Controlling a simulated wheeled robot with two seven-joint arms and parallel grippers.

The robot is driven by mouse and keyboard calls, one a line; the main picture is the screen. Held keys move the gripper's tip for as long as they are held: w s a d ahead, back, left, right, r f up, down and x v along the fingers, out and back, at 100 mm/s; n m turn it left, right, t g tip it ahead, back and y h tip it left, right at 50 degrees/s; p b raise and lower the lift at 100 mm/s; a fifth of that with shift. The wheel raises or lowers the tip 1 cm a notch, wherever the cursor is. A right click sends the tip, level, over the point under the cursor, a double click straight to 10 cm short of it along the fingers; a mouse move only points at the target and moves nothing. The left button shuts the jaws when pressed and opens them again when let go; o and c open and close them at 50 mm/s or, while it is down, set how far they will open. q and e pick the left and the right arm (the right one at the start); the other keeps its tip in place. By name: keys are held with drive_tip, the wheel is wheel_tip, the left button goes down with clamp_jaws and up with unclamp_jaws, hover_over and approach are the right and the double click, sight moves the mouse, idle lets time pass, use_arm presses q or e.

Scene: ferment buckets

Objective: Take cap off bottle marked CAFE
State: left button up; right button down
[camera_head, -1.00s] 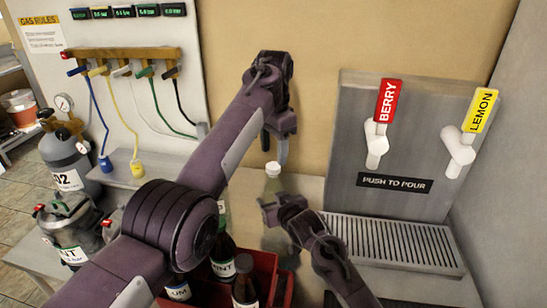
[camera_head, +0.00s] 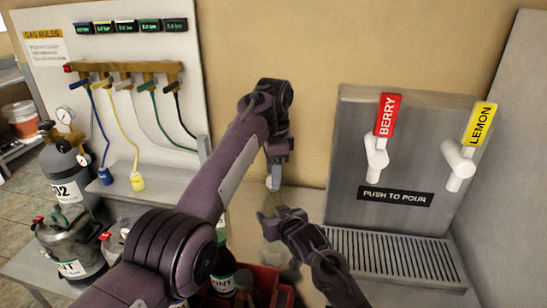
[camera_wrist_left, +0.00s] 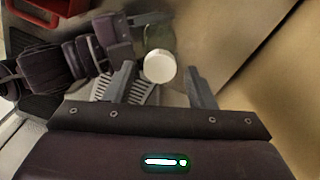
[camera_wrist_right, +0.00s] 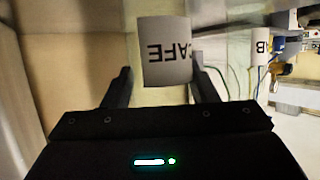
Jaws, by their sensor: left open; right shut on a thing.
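My right gripper (camera_head: 268,222) is shut on the bottle's body from the side. The round white cap (camera_wrist_left: 160,66) shows from above in the left wrist view. My left gripper (camera_head: 274,183) points down over the bottle top, open, with one finger on each side of the cap; I cannot tell whether either touches it. In the head view the fingers partly cover the cap.
A red crate (camera_head: 265,278) with dark bottles (camera_head: 223,272) stands in front, partly behind my left arm. At right is a tap panel with BERRY (camera_head: 387,115) and LEMON (camera_head: 480,124) handles above a drip tray (camera_head: 385,262). Gas cylinders (camera_head: 68,178) stand at left.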

use_arm(q)
drive_tip(key=shift+f, duration=0.65)
drive_tip(key=c, duration=1)
drive_tip(key=n, duration=0.3)
drive_tip(key=o, duration=1.1)
drive_tip(key=shift+r, duration=0.15)
